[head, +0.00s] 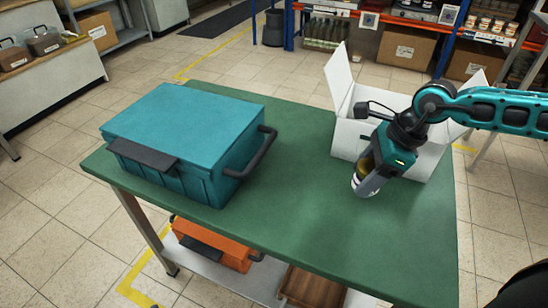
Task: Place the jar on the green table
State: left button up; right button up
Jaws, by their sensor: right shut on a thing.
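The green table (297,210) fills the middle of the head view. My right gripper (367,181) comes in from the right and points down over the table's right half. It is shut on a small jar (359,183) with a whitish end and a yellowish part showing. The fingers hide most of the jar. The jar is in front of the open white box, and I cannot tell whether it touches the tabletop. My left gripper is not in view.
A teal toolbox (190,122) with dark handles stands on the table's left half. An open white box (346,135) stands behind the gripper. The tabletop between them and along the front is clear. An orange case (212,245) is on the lower shelf.

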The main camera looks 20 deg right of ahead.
jog(key=shift+w+a, duration=0.3)
jog(key=w+a, duration=0.3)
jog(key=w, duration=0.1)
jog(key=w+a, duration=0.8)
jog(key=shift+w+a, duration=0.15)
jog(key=shift+w, duration=0.25)
jog(key=shift+f+b, duration=0.35)
jog(key=shift+f, duration=1.35)
jog(key=shift+f, duration=0.2)
jog(key=o, duration=1.3)
jog(key=shift+r, duration=0.1)
